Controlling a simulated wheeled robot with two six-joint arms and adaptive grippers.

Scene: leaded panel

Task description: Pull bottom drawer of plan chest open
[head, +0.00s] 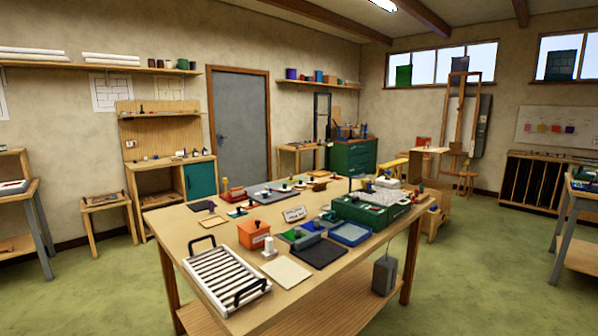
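A dark green chest (351,160) stands against the back wall, right of the grey door, with small items on its top. It may be the plan chest; it is small and far off, so its separate drawers and handles are hard to make out. Its lower right part is partly covered by things on and behind the big table. No drawer is seen standing out from it. Neither of my grippers is in view.
A large wooden worktable (180,226) fills the middle, loaded with trays, boxes and tools. A small side table (298,147) stands left of the chest. A wooden easel (462,130) stands at the back right. Green floor is clear at right (480,260) and front left.

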